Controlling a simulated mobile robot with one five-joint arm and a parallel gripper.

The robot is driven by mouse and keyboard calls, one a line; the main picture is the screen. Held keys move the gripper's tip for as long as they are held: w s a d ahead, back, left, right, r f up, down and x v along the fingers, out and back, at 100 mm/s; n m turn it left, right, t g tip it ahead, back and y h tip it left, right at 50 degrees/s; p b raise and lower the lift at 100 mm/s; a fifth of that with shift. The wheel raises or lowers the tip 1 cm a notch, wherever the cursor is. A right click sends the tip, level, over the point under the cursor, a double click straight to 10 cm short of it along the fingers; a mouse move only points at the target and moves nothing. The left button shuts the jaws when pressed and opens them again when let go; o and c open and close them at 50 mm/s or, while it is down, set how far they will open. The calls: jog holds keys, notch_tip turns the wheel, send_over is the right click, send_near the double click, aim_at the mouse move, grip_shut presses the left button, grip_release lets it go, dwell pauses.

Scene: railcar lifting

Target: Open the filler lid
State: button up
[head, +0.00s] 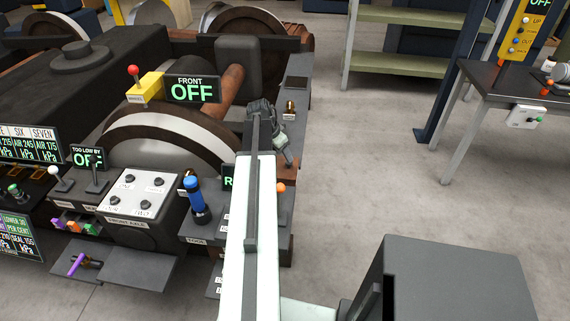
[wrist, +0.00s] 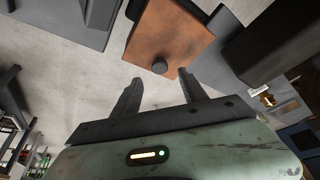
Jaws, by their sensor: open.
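A rusty brown square plate with a short dark round knob, which looks like the filler lid (wrist: 178,35), lies ahead of my gripper in the wrist view. It appears flat and closed, though its hinge cannot be made out. My gripper (wrist: 158,90) is open, with its two dark fingers apart and nothing between them. The knob (wrist: 160,66) shows just beyond the fingertips, between their lines, and looks apart from them. In the head view my gripper (head: 286,155) is at the right edge of the machine, above a brown patch, and my arm hides part of that area.
A black block with an OFF sign (head: 193,89) and a large wheel (head: 165,135) stand left of my arm. A blue-handled tool (head: 195,198) stands on the near ledge.

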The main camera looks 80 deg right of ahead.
aim_at(287, 163)
jog(key=b+x, duration=0.4)
jog(key=x, duration=0.1)
jog(key=shift+d+f, duration=0.1)
jog(key=shift+f, duration=0.25)
jog(key=shift+r, duration=0.1)
jog(key=shift+c, duration=0.3)
grip_shut()
dwell(0.6)
